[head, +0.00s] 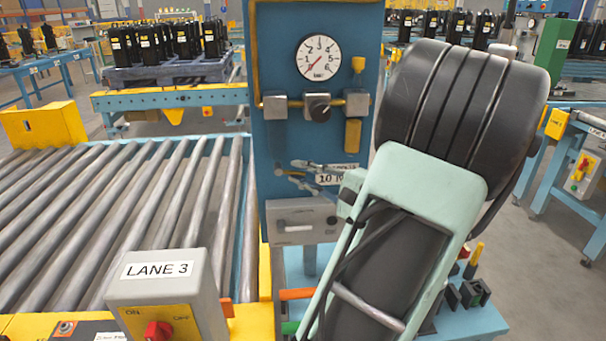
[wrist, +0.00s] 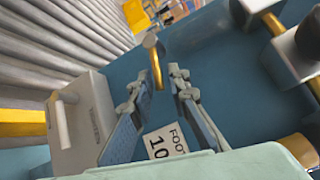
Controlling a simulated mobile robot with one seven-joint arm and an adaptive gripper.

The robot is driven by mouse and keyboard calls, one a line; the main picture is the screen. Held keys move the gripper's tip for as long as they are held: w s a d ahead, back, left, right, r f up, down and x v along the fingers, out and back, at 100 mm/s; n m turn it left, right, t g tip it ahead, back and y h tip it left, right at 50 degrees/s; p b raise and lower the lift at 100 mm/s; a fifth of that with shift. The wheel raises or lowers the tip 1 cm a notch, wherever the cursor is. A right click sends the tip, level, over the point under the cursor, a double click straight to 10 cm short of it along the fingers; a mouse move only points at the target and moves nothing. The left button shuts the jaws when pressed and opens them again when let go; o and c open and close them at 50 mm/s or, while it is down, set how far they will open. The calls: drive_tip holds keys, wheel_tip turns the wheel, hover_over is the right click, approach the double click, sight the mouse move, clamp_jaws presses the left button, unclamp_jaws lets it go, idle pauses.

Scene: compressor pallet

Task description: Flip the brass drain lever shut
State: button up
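The brass drain lever (wrist: 157,66) is a short gold bar on a round grey pivot (wrist: 150,40), mounted on the blue panel (head: 285,80). In the wrist view its free end reaches between my fingertips, nearer the left finger. In the head view the lever is small and hard to make out beside the fingertips. My gripper (head: 305,173) is at the lower panel; in the wrist view (wrist: 165,80) its two fingers are apart, with a gap around the lever. I cannot tell whether either finger touches it.
A grey box with a handle (head: 303,220) is beside the fingers, and a label (head: 330,178) lies just behind them. Above are a pressure gauge (head: 318,57), a black knob (head: 318,107) and brass pipework. A roller conveyor (head: 140,190) and LANE 3 box (head: 165,290) stand left.

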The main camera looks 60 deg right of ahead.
clamp_jaws()
drive_tip(key=shift+r, duration=0.1)
drive_tip(key=shift+r+g+p, duration=0.2)
drive_tip(key=shift+g+p, duration=0.1)
drive_tip(key=shift+r+n+g, duration=0.25)
drive_tip(key=shift+n+g, duration=0.25)
drive_tip(key=shift+n, duration=0.2)
drive_tip(key=shift+o, duration=1.8)
unclamp_jaws()
drive_tip(key=shift+s, duration=0.1)
